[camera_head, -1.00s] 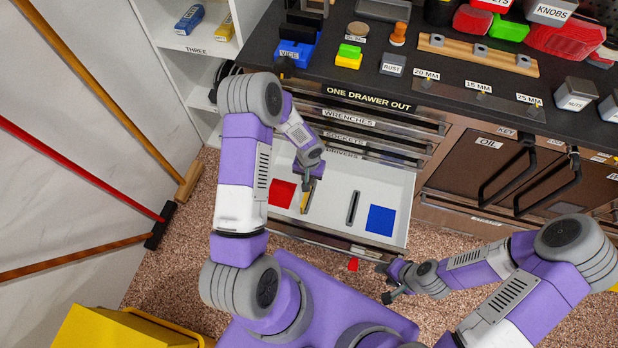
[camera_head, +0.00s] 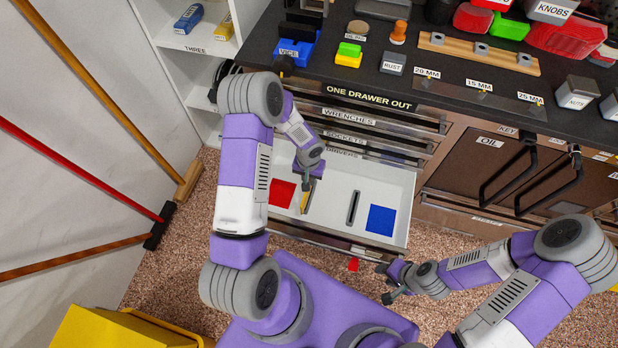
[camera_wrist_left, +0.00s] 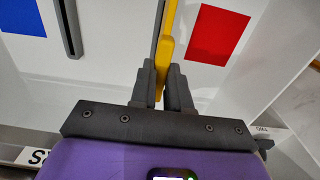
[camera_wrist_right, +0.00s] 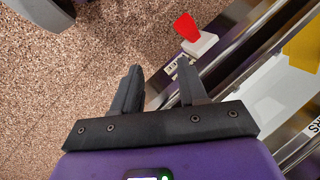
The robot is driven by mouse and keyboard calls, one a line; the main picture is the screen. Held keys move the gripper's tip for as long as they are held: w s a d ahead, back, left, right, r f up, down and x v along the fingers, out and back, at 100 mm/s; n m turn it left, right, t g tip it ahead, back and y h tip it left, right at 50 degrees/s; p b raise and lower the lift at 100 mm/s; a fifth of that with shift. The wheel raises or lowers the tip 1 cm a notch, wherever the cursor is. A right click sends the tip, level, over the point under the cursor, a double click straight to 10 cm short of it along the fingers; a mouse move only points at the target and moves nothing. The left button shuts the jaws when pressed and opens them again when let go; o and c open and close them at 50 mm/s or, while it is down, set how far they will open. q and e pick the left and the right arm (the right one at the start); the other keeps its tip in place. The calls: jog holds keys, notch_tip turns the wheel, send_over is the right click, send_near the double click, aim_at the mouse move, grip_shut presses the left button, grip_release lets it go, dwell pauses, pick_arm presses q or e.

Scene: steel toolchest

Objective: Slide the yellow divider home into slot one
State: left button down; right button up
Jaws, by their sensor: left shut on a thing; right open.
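The yellow divider (camera_head: 306,201) is upright inside the open white drawer (camera_head: 333,200), beside the red patch. My left gripper (camera_wrist_left: 163,88) is shut on the yellow divider (camera_wrist_left: 167,50), which stands between its fingers. A thin dark line, perhaps part of a slot, shows just left of the divider in the left wrist view; the gripper hides how it meets the divider's lower edge. A second dark slot (camera_head: 353,208) is empty, near the blue patch. My right gripper (camera_head: 389,285) is open and empty, outside the drawer front; it also shows in the right wrist view (camera_wrist_right: 160,72).
A red patch (camera_head: 282,193) and a blue patch (camera_head: 381,220) mark the drawer floor. A small red piece (camera_head: 353,264) sits at the drawer front. Closed drawers and the dark worktop (camera_head: 300,60) rise behind. A yellow bin (camera_head: 120,328) stands at the lower left.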

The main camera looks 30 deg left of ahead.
pick_arm(q)
jog(key=shift+f+b, duration=1.55)
jog(key=c, duration=1)
grip_release()
notch_tip(320, 180, up, 8)
jog(key=p, duration=0.3)
jog(key=shift+f, duration=0.15)
jog(key=s+d+h+p, duration=0.1)
jog(key=s+d+p, duration=0.1)
jog(key=s+d, duration=0.3)
jog(key=s+d+h+p, duration=0.1)
jog(key=s+d, duration=0.4)
jog(key=s+d+h+p, duration=0.2)
jog(key=s+d, duration=0.3)
jog(key=d, duration=0.1)
jog(key=shift+s+f+t+p, duration=0.3)
jog(key=shift+s+f+p, duration=0.05)
jog(key=shift+f, duration=0.05)
